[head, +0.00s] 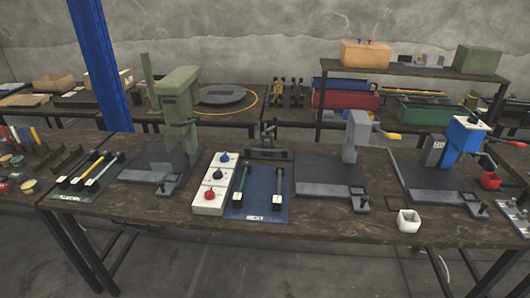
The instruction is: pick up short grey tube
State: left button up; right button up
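Two grey tubes show in the head view. One grey tube (279,184) lies lengthwise on the right side of a blue mat (260,207), beside a green tube (243,182). Another grey tube (107,171) lies on a dark mat (72,190) at the left end of the table, beside a yellow tube (95,171) and a black tube (81,170). The tubes have pale pieces at their near ends. I cannot tell for sure which grey tube is the short one. Neither gripper is in view.
A control box (210,188) with knobs stands left of the blue mat. A green press (178,110) stands behind left, a grey press (357,137) and a blue press (462,145) to the right.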

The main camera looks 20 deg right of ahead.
aim_at(248, 150)
jog(key=z, duration=4.7)
jog(key=u, duration=4)
jog(key=i+j+u, duration=0.1)
jog(key=i+j, duration=0.75)
